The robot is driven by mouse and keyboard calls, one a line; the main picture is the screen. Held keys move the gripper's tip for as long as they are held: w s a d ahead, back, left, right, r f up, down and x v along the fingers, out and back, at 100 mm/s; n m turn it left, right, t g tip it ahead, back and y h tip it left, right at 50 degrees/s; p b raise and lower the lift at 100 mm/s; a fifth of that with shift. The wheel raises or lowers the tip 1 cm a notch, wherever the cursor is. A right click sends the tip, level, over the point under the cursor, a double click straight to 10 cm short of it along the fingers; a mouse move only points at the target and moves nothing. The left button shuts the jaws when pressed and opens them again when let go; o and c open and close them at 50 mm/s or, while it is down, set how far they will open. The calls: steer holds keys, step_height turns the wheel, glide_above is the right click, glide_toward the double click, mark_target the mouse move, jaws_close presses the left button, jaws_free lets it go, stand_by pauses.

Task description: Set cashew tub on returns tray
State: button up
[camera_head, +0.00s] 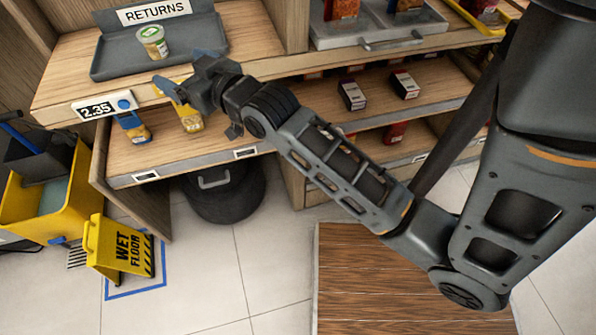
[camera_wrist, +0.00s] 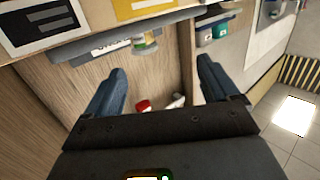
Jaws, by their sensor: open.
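A small tub with a green lid and a pale body (camera_head: 153,42), likely the cashew tub, stands upright on the dark grey returns tray (camera_head: 118,66). Its label is too small to read. The tray lies on the wooden shelf top, with a RETURNS sign at its back. The tub also shows in the wrist view (camera_wrist: 146,43), beyond the fingers, beside the tray edge (camera_wrist: 85,50). My gripper (camera_head: 184,74) is at the tray's front right, apart from the tub.
Small packets (camera_head: 134,127) stand on the shelf below. A grey tray with boxes (camera_head: 375,28) is to the right. A yellow mop bucket (camera_head: 45,190) and wet floor sign (camera_head: 120,250) stand on the floor.

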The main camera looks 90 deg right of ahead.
steer(key=s+a+f+n+y, duration=0.25)
steer(key=s+a, duration=0.25)
steer(key=a, duration=0.3)
steer(key=s+a+f+n+y, duration=0.1)
steer(key=s+a+f+y, duration=0.15)
steer(key=s+a, duration=0.5)
steer(key=s+a+r+n+y, duration=0.3)
steer(key=s+a+y, duration=0.1)
steer(key=s+a, duration=0.5)
steer(key=shift+s+a, duration=0.4)
steer(key=shift+s, duration=0.25)
steer(key=shift+c, duration=0.5)
